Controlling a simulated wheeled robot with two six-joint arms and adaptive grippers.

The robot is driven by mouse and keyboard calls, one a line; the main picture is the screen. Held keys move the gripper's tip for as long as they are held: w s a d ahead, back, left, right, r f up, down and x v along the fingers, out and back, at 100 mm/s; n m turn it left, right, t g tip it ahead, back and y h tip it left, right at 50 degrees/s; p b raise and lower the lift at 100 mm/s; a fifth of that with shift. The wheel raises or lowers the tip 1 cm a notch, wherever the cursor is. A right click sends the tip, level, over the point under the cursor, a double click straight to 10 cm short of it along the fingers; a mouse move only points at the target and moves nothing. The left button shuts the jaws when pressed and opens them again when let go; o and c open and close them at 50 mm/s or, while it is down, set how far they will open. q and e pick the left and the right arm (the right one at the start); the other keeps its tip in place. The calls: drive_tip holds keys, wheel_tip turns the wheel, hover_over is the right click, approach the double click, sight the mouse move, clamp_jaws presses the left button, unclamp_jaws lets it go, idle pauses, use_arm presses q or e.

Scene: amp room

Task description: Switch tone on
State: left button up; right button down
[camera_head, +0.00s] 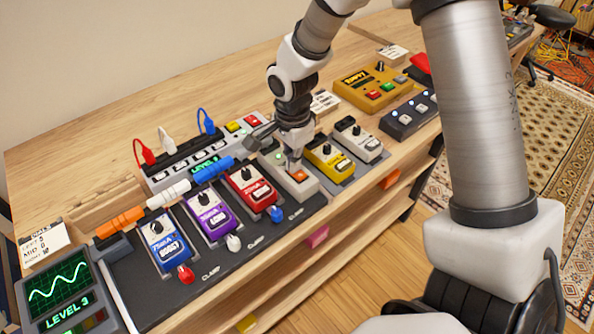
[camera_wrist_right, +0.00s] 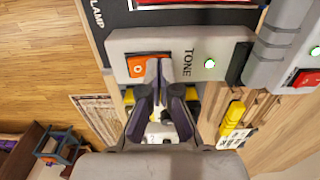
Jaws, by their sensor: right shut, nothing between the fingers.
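The tone unit (camera_head: 305,187) is a pale grey box in the pedal row, between the red pedal and the yellow pedal. In the right wrist view the box (camera_wrist_right: 222,45) bears the word TONE, a small lit green lamp (camera_wrist_right: 210,63) and an orange rocker switch (camera_wrist_right: 138,67) marked with a round "0"-like sign. The orange switch also shows in the head view (camera_head: 299,175). My right gripper (camera_head: 293,167) is shut and empty, pointing down with its fingertips (camera_wrist_right: 158,72) at the edge of the switch. I cannot tell whether they touch it. My left gripper is not in view.
Blue, purple and red pedals (camera_head: 249,187) stand left of the tone unit; a yellow pedal (camera_head: 329,161) and a white pedal stand close on its right. A grey power strip (camera_head: 160,180) with coloured plugs lies behind. A mustard box (camera_head: 369,88) stands farther back.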

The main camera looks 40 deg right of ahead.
drive_tip(key=shift+r+p, duration=3.2)
drive_tip(key=shift+r, duration=0.4)
drive_tip(key=shift+f, duration=0.1)
